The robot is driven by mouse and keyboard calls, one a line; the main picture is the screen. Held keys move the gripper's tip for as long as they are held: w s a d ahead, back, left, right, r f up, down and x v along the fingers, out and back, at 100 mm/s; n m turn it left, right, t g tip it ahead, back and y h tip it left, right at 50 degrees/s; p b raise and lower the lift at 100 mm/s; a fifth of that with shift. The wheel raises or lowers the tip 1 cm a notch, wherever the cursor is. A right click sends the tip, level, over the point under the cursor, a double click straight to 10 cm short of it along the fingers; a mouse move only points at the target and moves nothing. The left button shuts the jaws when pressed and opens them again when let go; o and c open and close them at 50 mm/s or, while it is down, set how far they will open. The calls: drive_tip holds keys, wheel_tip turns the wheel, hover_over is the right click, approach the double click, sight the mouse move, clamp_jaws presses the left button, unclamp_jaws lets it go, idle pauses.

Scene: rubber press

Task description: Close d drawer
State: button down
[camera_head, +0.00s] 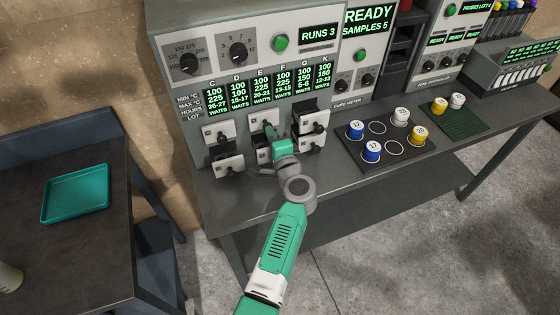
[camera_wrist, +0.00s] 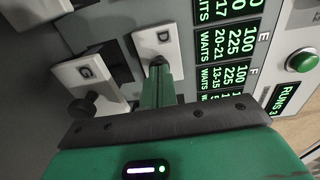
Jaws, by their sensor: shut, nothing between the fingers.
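The D drawer has a white front marked D (camera_wrist: 160,40); in the head view I take it as the upper middle front (camera_head: 259,118). It looks flush with the cabinet or nearly so; I cannot tell if a small gap is left. My gripper (camera_wrist: 160,68) is shut and empty, its green fingertips at the lower part of the D front. They cover most of its knob, and I cannot tell whether they touch it. In the head view my gripper (camera_head: 269,134) is at the middle column of drawers.
Below D, a drawer front that seems marked G (camera_wrist: 88,78) stands out, with its black knob (camera_wrist: 82,107). The lower left drawer (camera_head: 229,166) also stands out. On the bench right of the arm is a dark tray (camera_head: 372,165) with white, blue and yellow pots. A teal tray (camera_head: 76,193) lies on the left table.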

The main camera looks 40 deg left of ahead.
drive_tip(key=shift+s+a+f, duration=0.1)
drive_tip(key=shift+f, duration=0.15)
drive_tip(key=d+p, duration=0.1)
drive_tip(key=s+d+r+p, duration=0.1)
drive_tip(key=p, duration=0.1)
drive_tip(key=shift+s+d+r, duration=0.1)
drive_tip(key=shift+d, duration=0.25)
drive_tip(key=p+v, duration=0.1)
drive_tip(key=v, duration=1)
drive_tip(key=shift+f, duration=0.2)
drive_tip(key=shift+d, duration=0.1)
